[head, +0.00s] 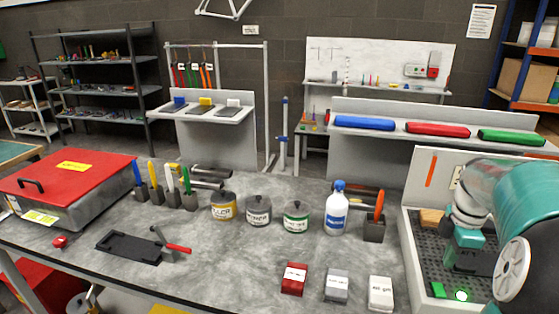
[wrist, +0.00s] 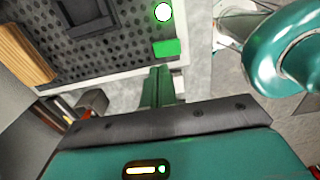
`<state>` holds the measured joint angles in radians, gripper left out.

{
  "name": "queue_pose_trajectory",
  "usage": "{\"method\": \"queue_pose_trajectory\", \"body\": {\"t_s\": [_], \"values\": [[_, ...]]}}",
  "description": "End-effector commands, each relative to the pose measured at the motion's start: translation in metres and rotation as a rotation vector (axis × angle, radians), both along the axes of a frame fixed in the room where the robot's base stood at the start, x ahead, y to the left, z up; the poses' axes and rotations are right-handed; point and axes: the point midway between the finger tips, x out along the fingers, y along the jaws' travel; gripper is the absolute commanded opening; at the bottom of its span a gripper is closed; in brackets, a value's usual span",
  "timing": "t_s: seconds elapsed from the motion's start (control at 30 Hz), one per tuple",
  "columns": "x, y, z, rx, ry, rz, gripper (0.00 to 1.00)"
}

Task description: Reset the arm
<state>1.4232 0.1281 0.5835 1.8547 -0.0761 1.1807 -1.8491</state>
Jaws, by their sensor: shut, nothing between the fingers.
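My arm comes in from the right of the head view, over the perforated booth tray (head: 430,262). My gripper shows in the wrist view as two narrow green fingers (wrist: 159,72) pressed together, with nothing between them. The fingertips appear just below a small green block (wrist: 167,47) at the tray's edge; I cannot tell the height between them. In the head view the gripper is hard to make out among the arm links.
A wooden block (head: 432,217) and a lit green lamp (head: 461,295) are in the booth. To its left on the bench stand a white-and-blue bottle (head: 337,212), several tins, red, grey and white blocks (head: 293,279), and a red-lidded box (head: 65,174).

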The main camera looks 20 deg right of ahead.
Motion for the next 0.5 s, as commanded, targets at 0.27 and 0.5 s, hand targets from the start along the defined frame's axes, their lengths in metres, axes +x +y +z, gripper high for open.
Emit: {"method": "queue_pose_trajectory", "body": {"t_s": [0.27,0.5], "values": [[0.025,0.043,0.009,-0.052,-0.013,-0.077,0.0],[0.056,0.131,0.027,-0.125,-0.106,-0.278,0.0]]}}
